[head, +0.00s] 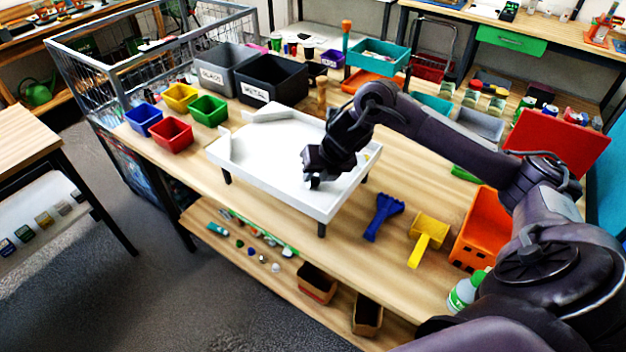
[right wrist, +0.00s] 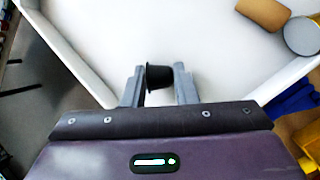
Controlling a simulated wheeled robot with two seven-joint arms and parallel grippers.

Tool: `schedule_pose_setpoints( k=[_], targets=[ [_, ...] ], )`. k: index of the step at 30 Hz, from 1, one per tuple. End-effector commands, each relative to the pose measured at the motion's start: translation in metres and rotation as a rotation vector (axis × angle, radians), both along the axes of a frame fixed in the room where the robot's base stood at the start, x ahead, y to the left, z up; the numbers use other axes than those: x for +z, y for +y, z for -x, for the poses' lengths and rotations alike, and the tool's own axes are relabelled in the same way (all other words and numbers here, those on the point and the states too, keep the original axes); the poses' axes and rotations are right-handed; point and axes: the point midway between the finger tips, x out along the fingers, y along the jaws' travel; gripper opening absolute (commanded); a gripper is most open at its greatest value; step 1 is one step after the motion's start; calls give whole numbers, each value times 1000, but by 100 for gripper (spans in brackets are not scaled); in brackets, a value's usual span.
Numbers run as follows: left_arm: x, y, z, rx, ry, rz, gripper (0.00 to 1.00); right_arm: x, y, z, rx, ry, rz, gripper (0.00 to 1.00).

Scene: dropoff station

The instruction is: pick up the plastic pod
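The plastic pod (right wrist: 158,77) is small and black, and shows in the right wrist view between the two grey fingertips. My right gripper (right wrist: 159,84) is closed around it, and the pod fills the gap between the fingers. In the head view my right gripper (head: 314,182) is low over the front part of the white tray (head: 262,172), and the pod is too small and dark to make out clearly there. My left gripper is not in view.
In the right wrist view a brown block (right wrist: 264,13) and a round can (right wrist: 303,36) lie in the tray. A blue scraper (head: 383,215) and a yellow tool (head: 428,238) lie right of it. Black (head: 272,80) and grey (head: 222,68) bins stand behind.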

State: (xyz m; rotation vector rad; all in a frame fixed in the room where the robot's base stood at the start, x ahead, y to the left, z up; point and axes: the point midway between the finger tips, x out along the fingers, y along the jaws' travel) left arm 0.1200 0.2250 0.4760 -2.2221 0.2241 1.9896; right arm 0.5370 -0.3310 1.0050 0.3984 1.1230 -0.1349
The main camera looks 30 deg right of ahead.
Motion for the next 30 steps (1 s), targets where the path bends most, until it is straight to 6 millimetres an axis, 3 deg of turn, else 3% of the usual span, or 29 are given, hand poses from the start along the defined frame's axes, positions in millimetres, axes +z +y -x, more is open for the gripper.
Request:
schedule_pose_setpoints(
  k=[1, 4, 14, 19, 23, 26, 30],
  targets=[
    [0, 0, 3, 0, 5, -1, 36, 0, 0, 0, 0, 0, 0, 16],
    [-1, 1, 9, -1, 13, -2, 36, 0, 0, 0, 0, 0, 0, 4],
    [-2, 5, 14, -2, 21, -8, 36, 2, 0, 0, 0, 0, 0, 4],
    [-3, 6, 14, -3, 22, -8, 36, 13, 0, -1, 2, -4, 0, 4],
    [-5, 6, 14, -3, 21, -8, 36, 37, 0, -1, 1, -7, 0, 4],
    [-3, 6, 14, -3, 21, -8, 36, 69, 0, -2, 1, -12, 2, 4],
    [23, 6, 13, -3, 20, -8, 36, 112, -1, -1, -2, -8, 4, 4]
  ],
)
